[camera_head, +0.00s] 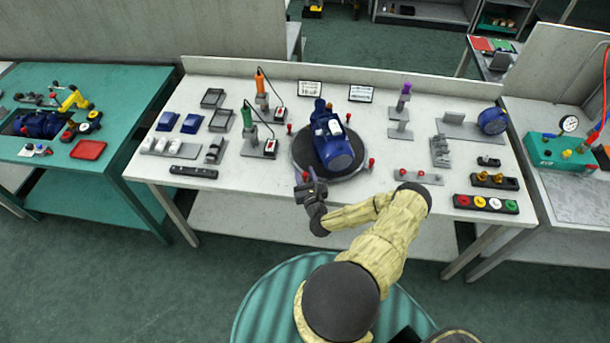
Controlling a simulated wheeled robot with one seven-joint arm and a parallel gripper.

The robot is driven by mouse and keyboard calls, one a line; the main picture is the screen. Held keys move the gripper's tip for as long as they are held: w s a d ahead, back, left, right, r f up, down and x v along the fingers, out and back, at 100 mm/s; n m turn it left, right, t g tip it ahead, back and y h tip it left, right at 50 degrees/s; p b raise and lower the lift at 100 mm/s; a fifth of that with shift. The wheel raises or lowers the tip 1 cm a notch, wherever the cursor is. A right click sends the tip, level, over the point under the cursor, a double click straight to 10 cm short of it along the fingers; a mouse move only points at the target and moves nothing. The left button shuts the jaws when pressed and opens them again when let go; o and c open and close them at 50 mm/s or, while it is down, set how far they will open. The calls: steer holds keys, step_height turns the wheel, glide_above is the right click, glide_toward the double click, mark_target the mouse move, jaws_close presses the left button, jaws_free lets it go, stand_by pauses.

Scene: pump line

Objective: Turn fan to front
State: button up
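A blue pump motor (332,140) lies on a round dark turntable (306,152) in the middle of the white bench. One rounded end of the motor points to the front, slightly right; I cannot tell whether this is the fan end. Red-topped knobs stand around the turntable rim, among them one at the right (371,162) and one at the left (289,128). My gripper (307,183) is at the front-left edge of the turntable, close to a red knob there. Its fingers are small and partly hidden, so I cannot tell whether they are open or touch the knob.
Two upright screwdrivers, orange (260,82) and green (247,116), stand behind left. Blue and grey trays lie further left. A round blue part (492,121) stands at the back right. A rack with coloured caps (486,203) is at the front right.

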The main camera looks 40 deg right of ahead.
steer(key=b+v, duration=0.3)
steer(key=v, duration=1.4)
steer(key=shift+s+b, duration=0.3)
steer(key=shift+b, duration=0.1)
